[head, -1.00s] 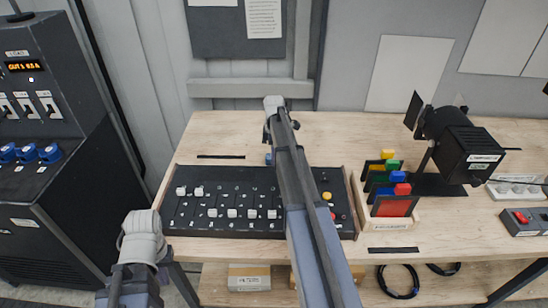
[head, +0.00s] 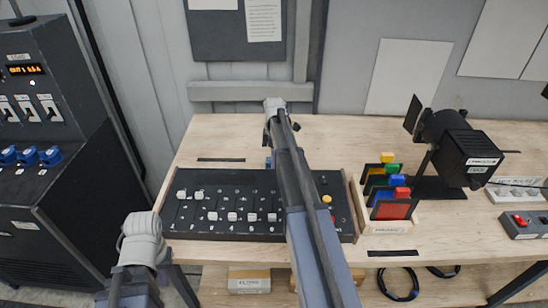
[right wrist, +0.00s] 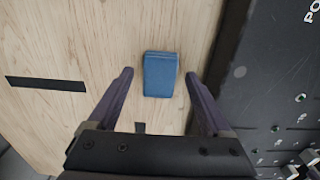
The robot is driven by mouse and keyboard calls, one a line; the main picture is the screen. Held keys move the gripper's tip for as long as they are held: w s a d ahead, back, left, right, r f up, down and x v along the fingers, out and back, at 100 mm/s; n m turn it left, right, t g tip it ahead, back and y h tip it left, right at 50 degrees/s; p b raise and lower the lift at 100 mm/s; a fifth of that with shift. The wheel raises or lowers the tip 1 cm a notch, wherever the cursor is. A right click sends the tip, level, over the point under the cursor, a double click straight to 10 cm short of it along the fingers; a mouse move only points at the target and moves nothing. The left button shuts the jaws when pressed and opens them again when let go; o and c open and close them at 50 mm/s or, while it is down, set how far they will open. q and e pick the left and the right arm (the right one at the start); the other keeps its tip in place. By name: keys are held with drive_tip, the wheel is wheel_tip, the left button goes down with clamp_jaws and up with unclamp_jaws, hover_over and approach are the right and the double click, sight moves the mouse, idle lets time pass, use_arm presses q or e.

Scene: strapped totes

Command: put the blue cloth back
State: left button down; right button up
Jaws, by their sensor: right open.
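The blue cloth (right wrist: 160,75) is a small folded block on the wooden bench, beside the dark control desk in the right wrist view. Only a sliver of it (head: 268,160) shows in the head view, next to my right arm. My right gripper (right wrist: 159,74) is open, with one finger on each side of the cloth and a gap to both. I cannot tell its height above the bench. My left arm's wrist (head: 142,238) is at the lower left of the head view, in front of the bench; its fingers are hidden.
The dark desk with white sliders (head: 185,225) lies in front of the cloth. A wooden rack of coloured filters (head: 390,226) and a black lamp (head: 462,150) stand to the right. Black tape strips (head: 221,159) mark the bench. The bench's back left is clear.

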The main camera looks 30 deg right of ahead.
wheel_tip(320, 180, up, 11)
drive_tip(key=p, duration=1)
drive_tip(key=shift+r+p, duration=0.2)
drive_tip(key=shift+p, duration=0.15)
drive_tip(key=s+a+m, duration=0.2)
drive_tip(key=s+a, duration=0.4)
drive_tip(key=a, duration=0.7)
drive_tip(key=s+a+m, duration=0.2)
drive_tip(key=s+a, duration=0.4)
drive_tip(key=a, duration=0.6)
drive_tip(key=s+a+m+h, duration=0.1)
drive_tip(key=s+a+m, duration=0.2)
drive_tip(key=s+a, duration=0.9)
drive_tip(key=s, duration=0.3)
drive_tip(key=shift+s+a+m, duration=0.15)
drive_tip(key=shift+a+m, duration=0.1)
drive_tip(key=shift+m, duration=0.15)
wheel_tip(320, 180, down, 6)
drive_tip(key=b, duration=0.6)
drive_tip(key=shift+f+b, duration=0.25)
drive_tip(key=shift+b, duration=0.05)
